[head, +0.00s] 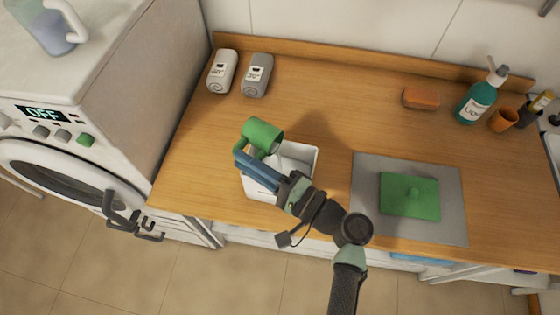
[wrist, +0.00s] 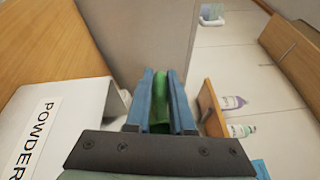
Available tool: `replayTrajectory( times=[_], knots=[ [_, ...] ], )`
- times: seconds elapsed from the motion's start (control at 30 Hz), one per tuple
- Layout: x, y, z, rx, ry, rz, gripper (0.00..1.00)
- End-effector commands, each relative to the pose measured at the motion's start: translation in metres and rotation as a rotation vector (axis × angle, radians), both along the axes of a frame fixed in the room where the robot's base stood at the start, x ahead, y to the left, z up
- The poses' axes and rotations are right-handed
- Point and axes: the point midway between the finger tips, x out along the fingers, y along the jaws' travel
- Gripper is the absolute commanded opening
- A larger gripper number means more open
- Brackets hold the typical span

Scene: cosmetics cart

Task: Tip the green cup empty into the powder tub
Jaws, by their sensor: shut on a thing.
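The green cup (head: 264,135) is in my gripper (head: 242,160), whose blue fingers are shut on its handle side. The cup is held tilted, well over on its side, above the back left part of the white powder tub (head: 306,160). I cannot see into the cup or tell whether anything is left in it. In the wrist view, a green strip of the cup (wrist: 160,112) shows between the fingers. The tub (wrist: 72,105), with its POWDER label, stands just left of the fingers there. My gripper and arm hide part of the tub's inside in the head view.
A grey mat (head: 451,205) with a green lidded block (head: 409,195) lies to the right. A washing machine (head: 95,120) stands left. The counter's middle back is clear.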

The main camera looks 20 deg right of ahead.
Motion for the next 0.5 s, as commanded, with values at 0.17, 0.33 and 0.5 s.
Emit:
replayTrajectory(
  times=[0.17, 0.33, 0.5],
  knots=[
    [-0.0006, -0.0003, -0.0009, 0.012, -0.019, 0.000, 0.00],
    [-0.0017, -0.0009, -0.0038, 0.031, -0.052, 0.000, 0.00],
    [-0.0037, -0.0021, 0.0025, 0.071, -0.117, 0.000, 0.00]
  ],
)
